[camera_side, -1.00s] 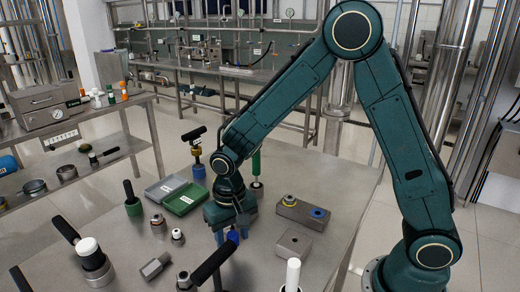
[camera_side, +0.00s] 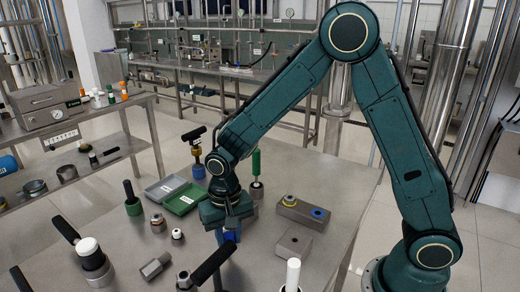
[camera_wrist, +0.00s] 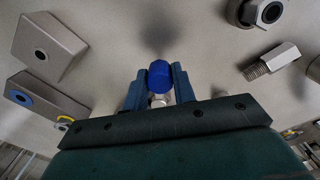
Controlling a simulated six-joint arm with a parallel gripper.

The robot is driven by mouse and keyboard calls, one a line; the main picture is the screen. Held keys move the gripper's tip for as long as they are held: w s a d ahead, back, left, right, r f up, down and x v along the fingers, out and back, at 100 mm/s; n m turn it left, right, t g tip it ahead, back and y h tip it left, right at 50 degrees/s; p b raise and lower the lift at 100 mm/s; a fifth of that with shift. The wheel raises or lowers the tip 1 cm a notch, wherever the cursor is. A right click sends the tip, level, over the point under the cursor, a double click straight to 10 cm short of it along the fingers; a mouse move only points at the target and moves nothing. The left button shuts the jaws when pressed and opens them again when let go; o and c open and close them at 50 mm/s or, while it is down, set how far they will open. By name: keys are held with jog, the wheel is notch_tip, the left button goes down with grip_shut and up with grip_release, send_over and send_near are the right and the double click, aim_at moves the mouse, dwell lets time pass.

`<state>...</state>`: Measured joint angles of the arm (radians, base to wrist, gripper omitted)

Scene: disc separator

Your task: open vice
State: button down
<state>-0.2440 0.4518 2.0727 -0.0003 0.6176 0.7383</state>
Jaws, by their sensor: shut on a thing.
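My gripper (camera_wrist: 159,82) is shut on a blue rounded piece (camera_wrist: 159,75) in the wrist view. A finger presses on each side of it, and a silver part shows just behind it. In the side view my gripper (camera_side: 228,238) points down low over the steel table, with some blue (camera_side: 231,236) showing between the fingers. What the blue piece is fixed to is hidden by the gripper. I cannot make out a vice for certain in either view.
Right of my gripper are a block with yellow and blue rings (camera_side: 303,213) and a plain holed block (camera_side: 294,243). A black-handled tool (camera_side: 213,263) lies close in front. Grey and green trays (camera_side: 184,202) stand behind left. A hex-headed bolt (camera_side: 155,265) lies front left.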

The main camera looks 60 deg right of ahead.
jog(key=shift+w+a+m, duration=0.45)
jog(key=shift+w+m, duration=0.1)
jog(key=shift+m, duration=0.65)
jog(key=w+m, duration=0.1)
jog(key=w+a+m, duration=0.1)
jog(key=m, duration=0.1)
jog(key=shift+m, duration=0.3)
jog(key=w+m, duration=0.2)
jog(key=m, duration=0.1)
jog(key=shift+r+m, duration=0.1)
jog(key=shift+m, duration=0.2)
jog(key=shift+w+d+m, duration=0.1)
jog(key=shift+w+m, duration=0.65)
jog(key=shift+m, duration=0.65)
jog(key=c, duration=1.1)
grip_release()
jog(key=shift+c, duration=0.2)
jog(key=shift+r, duration=0.15)
notch_tip(320, 180, up, 14)
jog(key=shift+f, duration=0.25)
